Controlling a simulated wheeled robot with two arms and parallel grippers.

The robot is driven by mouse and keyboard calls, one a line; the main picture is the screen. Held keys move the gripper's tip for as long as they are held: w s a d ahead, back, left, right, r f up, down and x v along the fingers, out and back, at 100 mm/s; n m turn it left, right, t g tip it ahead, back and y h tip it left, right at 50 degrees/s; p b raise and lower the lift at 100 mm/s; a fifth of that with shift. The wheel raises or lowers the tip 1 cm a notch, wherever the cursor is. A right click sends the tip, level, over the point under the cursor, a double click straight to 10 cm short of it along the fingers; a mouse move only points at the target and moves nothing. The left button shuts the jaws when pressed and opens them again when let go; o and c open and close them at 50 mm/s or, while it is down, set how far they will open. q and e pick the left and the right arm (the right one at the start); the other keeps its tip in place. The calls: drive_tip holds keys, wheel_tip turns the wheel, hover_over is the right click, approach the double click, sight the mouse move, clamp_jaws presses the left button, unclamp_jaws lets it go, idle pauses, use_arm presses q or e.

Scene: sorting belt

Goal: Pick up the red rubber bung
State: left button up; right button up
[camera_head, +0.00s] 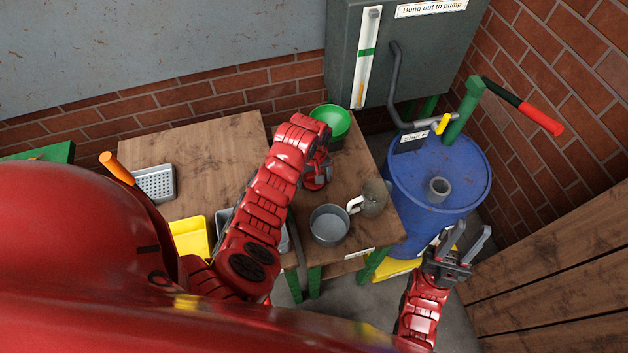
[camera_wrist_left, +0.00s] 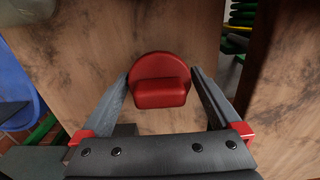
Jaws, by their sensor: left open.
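The red rubber bung (camera_wrist_left: 160,90) stands out in the left wrist view, a rounded red disc with a thick block across it, against the brown wooden bench top. My left gripper (camera_wrist_left: 160,72) is open, with one finger on either side of the bung. Gaps show between the fingers and the bung, so it is not clamped. In the head view my left gripper (camera_head: 322,167) is over the right-hand bench, partly hidden by its own arm. My right gripper (camera_head: 470,234) is open and empty, in front of the blue drum.
A blue drum (camera_head: 435,180) with a green pump (camera_head: 464,113) stands to the right. A yellow tray (camera_head: 190,238) is left of my left arm.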

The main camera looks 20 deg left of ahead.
sight(314, 173)
use_arm(q)
drive_tip(key=shift+f, duration=0.5)
drive_tip(key=c, duration=1.1)
drive_tip(key=shift+r, duration=0.1)
drive_tip(key=shift+r+b, duration=0.3)
drive_tip(key=shift+r, duration=0.25)
wheel_tip(314, 173, up, 4)
drive_tip(key=shift+b, duration=0.65)
wheel_tip(314, 173, up, 4)
drive_tip(key=shift+f+p, duration=0.15)
drive_tip(key=shift+p, duration=0.75)
drive_tip(key=shift+r, duration=0.6)
drive_tip(key=shift+f, duration=0.1)
